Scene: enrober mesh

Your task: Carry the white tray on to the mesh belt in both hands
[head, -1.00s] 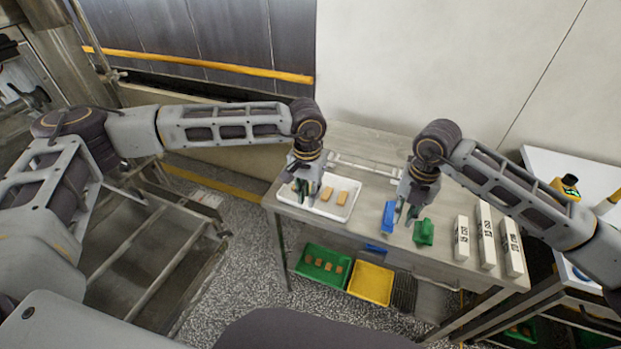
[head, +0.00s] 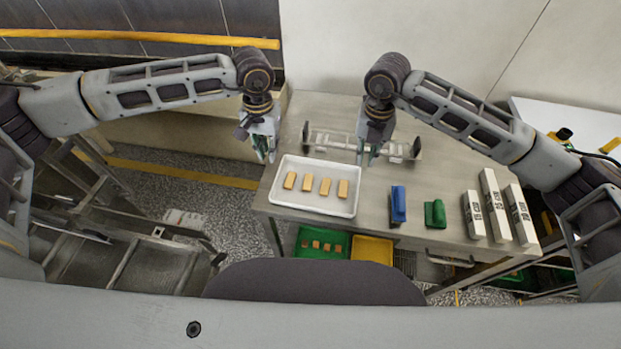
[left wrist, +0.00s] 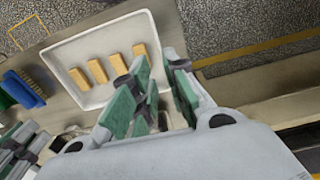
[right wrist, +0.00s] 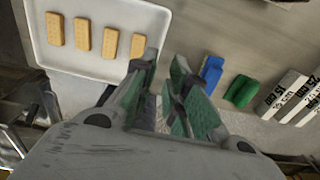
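The white tray (head: 311,204) lies flat on the steel table with several tan biscuits (head: 307,182) in a row in it. It also shows in the left wrist view (left wrist: 128,30) and the right wrist view (right wrist: 100,14). My left gripper (head: 267,154) is open and empty near the tray's back left corner. My right gripper (head: 367,157) is open and empty near its back right corner. Both fingers of each show apart in the wrist views, with nothing between them. Neither visibly grips the rim; exact height is unclear. I cannot clearly make out the mesh belt.
A blue brush (head: 398,204), a green object (head: 435,214) and white labelled blocks (head: 497,206) stand right of the tray. A metal rail fixture (head: 335,140) lies behind it. Green (head: 310,246) and yellow (head: 372,249) crates sit below the table. Metal framework (head: 125,262) stands at the left.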

